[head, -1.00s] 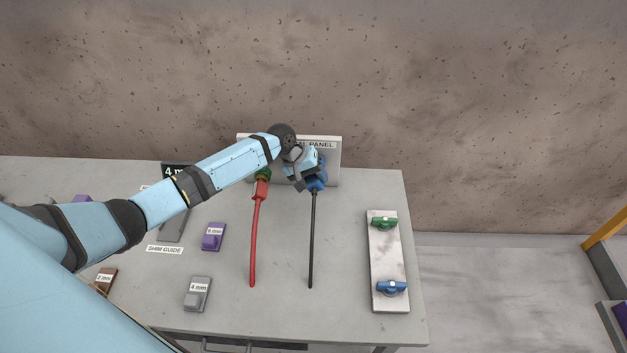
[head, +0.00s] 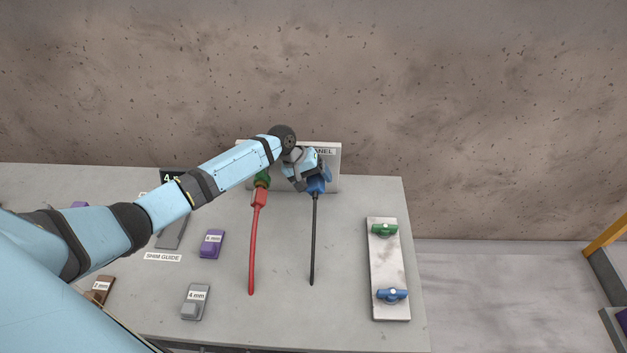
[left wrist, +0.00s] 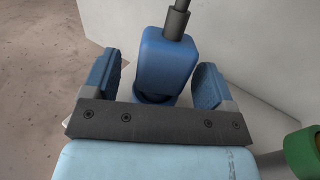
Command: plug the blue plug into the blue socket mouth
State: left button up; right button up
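The blue plug (head: 316,186) is at the front of the panel with its black cable trailing toward me. It also shows in the left wrist view (left wrist: 166,62), between my left gripper's fingers. My left gripper (left wrist: 160,82) is open around it, with a gap visible beside the left finger. A dark blue round part (left wrist: 155,98) shows at the plug's far end. In the head view my left gripper (head: 305,184) partly covers the plug and the blue socket mouth (head: 327,174). I cannot tell how deep the plug sits. My right gripper is out of view.
A red plug (head: 259,197) meets a green socket (head: 262,180) close left of my gripper. The white panel (head: 333,160) stands behind. A plate (head: 386,265) with green and blue handles lies right. Labelled blocks, one purple (head: 211,245) and one grey (head: 196,301), lie left.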

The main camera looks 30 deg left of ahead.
pick_arm(q)
jog(key=shift+a+r, duration=0.2)
jog(key=shift+r, duration=0.05)
jog(key=b+v, duration=0.2)
jog(key=v, duration=1.1)
jog(key=shift+s, duration=0.15)
